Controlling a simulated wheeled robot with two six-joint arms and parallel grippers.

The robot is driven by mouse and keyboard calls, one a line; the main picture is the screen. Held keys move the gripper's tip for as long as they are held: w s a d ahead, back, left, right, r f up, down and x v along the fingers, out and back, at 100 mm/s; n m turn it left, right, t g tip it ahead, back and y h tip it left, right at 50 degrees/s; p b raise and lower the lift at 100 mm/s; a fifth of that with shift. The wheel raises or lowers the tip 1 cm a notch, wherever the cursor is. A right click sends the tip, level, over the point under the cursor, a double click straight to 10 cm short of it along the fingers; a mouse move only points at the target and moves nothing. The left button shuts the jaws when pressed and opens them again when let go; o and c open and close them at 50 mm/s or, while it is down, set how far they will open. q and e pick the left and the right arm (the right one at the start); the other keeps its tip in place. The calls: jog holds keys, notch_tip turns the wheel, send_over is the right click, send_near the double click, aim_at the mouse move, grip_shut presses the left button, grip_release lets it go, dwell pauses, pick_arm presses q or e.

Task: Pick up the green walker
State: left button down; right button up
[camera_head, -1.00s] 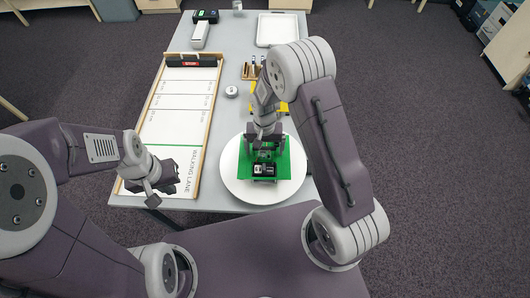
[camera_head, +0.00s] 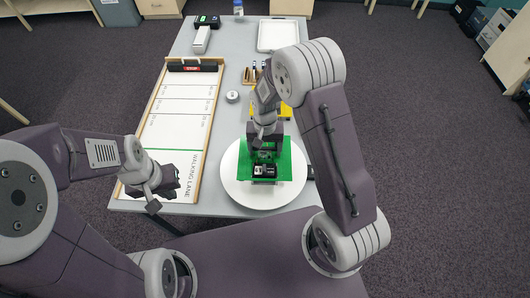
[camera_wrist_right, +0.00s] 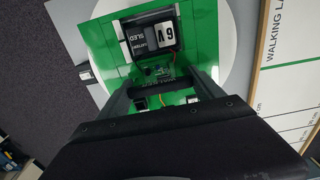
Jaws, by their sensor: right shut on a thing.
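The green walker (camera_head: 264,172), with a black battery block marked 9V and a small circuit board, is on a white round disc (camera_head: 232,188) at the table's near edge. In the right wrist view the battery block (camera_wrist_right: 148,37) is on top, beyond the fingers. My right gripper (camera_head: 264,149) is down over the walker and shut on it; in the right wrist view its fingers (camera_wrist_right: 165,92) flank the walker's middle. The contact points are partly hidden. My left gripper (camera_head: 165,187) hangs over the near end of the walking lane, away from the walker; its jaw opening is unclear.
The walking lane board (camera_head: 180,125) with wooden edges lies left of the disc. A small round grey thing (camera_head: 232,96), a wooden holder (camera_head: 251,76), a yellow thing (camera_head: 286,111) and a white tray (camera_head: 277,35) stand farther back. The table (camera_head: 232,60) is clear at its back middle.

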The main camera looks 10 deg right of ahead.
jog(key=shift+r, duration=0.55)
jog(key=shift+w+d+r, duration=0.15)
jog(key=shift+w+r, duration=0.05)
jog(key=shift+r, duration=0.1)
jog(key=w+d+r, duration=0.6)
jog(key=w, duration=0.3)
jog(key=shift+w+r+b, duration=0.2)
jog(key=shift+r+b, duration=0.1)
jog(key=shift+b, duration=0.1)
